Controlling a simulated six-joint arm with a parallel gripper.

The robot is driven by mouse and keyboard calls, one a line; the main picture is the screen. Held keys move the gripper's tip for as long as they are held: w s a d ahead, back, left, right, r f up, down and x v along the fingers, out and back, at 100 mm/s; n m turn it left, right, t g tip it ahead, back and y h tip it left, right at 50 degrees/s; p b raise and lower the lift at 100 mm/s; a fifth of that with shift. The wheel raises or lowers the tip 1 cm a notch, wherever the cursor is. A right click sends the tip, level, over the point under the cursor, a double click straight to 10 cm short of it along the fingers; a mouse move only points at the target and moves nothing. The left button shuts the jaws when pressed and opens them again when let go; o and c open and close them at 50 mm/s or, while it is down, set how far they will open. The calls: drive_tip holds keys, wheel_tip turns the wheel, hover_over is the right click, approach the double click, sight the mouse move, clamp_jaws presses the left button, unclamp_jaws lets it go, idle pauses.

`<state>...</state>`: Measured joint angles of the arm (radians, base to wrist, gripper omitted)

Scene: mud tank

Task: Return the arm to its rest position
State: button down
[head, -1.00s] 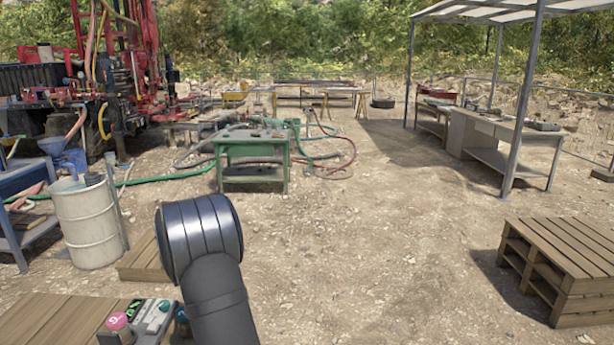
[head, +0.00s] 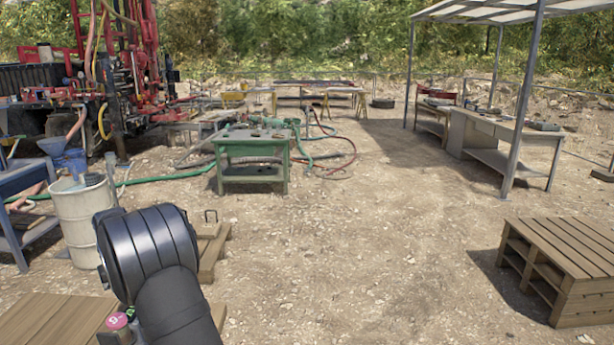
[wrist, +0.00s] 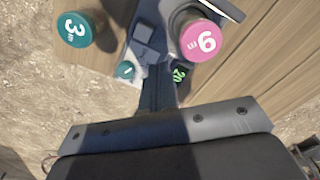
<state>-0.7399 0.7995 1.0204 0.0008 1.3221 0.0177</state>
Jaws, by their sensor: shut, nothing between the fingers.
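My black arm (head: 150,255) stands in the lower left of the head view, bent at a thick ribbed joint. My gripper is hidden there. In the wrist view my gripper (wrist: 157,95) appears as a narrow dark bar above a wide dark bracket with screws. It is shut with nothing held. Beyond it are a pink round cap (wrist: 201,40) and a teal round cap (wrist: 73,30). The pink cap also shows in the head view (head: 117,320), partly behind the arm.
Wooden planks (head: 45,318) lie at lower left, and a low wooden pallet (head: 213,250) sits behind the arm. A white drum (head: 75,230) stands at left. A green table (head: 252,160) stands further back. A pallet stack (head: 565,265) is at right. Open gravel fills the middle.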

sight(116, 319)
drive_tip(key=shift+n, duration=0.3)
drive_tip(key=s+a, duration=0.2)
drive_tip(key=s, duration=0.1)
drive_tip(key=shift+s+a+r, duration=0.2)
drive_tip(key=shift+a+r, duration=0.05)
drive_tip(key=shift+a, duration=0.15)
drive_tip(key=shift+s+a+f, duration=0.35)
drive_tip(key=shift+s+f, duration=0.05)
drive_tip(key=shift+f, duration=0.1)
